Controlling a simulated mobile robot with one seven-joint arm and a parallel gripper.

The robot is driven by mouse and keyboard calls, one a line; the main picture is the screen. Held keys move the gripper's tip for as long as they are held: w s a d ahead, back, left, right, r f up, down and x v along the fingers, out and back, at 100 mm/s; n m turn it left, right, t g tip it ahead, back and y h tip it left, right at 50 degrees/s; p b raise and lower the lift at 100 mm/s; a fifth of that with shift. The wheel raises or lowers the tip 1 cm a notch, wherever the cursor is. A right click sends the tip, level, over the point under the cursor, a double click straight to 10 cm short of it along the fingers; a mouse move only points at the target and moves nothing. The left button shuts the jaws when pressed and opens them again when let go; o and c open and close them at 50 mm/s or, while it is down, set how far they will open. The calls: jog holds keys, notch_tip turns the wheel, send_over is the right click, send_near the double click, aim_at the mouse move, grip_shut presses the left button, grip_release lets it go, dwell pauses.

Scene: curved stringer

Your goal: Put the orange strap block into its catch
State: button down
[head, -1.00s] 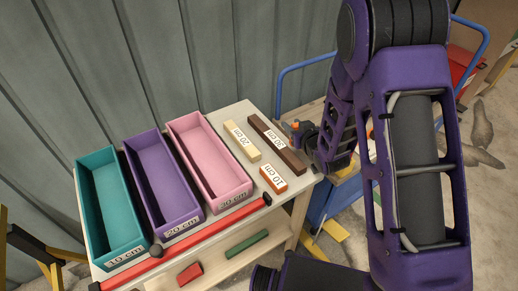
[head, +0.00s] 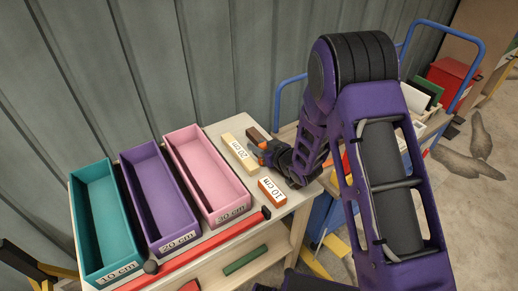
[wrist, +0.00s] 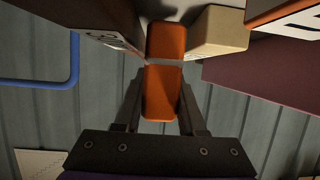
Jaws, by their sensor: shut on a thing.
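My gripper (head: 266,149) is low over the table's right end, beside the dark brown block (head: 257,136), and hides part of it. In the wrist view the two dark fingers (wrist: 162,108) are shut on an orange block (wrist: 162,92), the strap block by its colour. It shows as two orange parts with a thin grey line across. The brown block (wrist: 105,22) is close on its left and the tan 20 cm block (wrist: 218,32) on its right. Whether they touch is unclear. I cannot make out a catch for certain.
An orange 10 cm block (head: 272,190) lies near the table's front right. Teal (head: 107,270), purple (head: 180,243) and pink (head: 233,211) bins stand to the left. A red bar (head: 210,242) runs along the front edge. A blue-railed cart (head: 474,60) stands behind right.

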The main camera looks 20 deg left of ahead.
jog(key=shift+f, duration=0.4)
jog(key=shift+f, duration=0.1)
jog(key=shift+f, duration=0.15)
jog(key=shift+c, duration=2.4)
grip_release()
